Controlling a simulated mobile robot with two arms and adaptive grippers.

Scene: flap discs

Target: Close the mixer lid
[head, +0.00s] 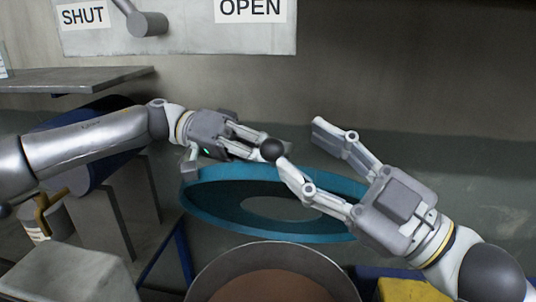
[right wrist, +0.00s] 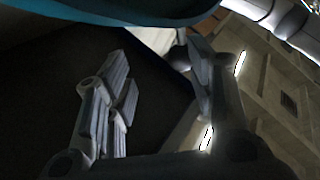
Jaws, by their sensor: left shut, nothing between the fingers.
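The mixer lid is a teal round rim (head: 205,208) with a dark inside. It stands raised and tilted behind the mixer bowl (head: 208,278), which holds brown material. A black ball knob (head: 271,150) shows above the lid's upper edge; I cannot tell what it is fixed to. My left gripper (head: 259,149) is shut and empty, its fingertips beside the knob. My right gripper (head: 302,147) is open, its fingers spread above and in front of the lid's right part, one fingertip near the knob. In the right wrist view a teal edge (right wrist: 125,8), likely the lid, crosses the top.
A wall panel with SHUT (head: 83,15) and OPEN (head: 250,9) labels carries a grey lever (head: 147,22). A grey shelf (head: 75,80) and a dark blue cylinder (head: 100,110) stand at left. Something yellow (head: 405,290) lies at the lower right.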

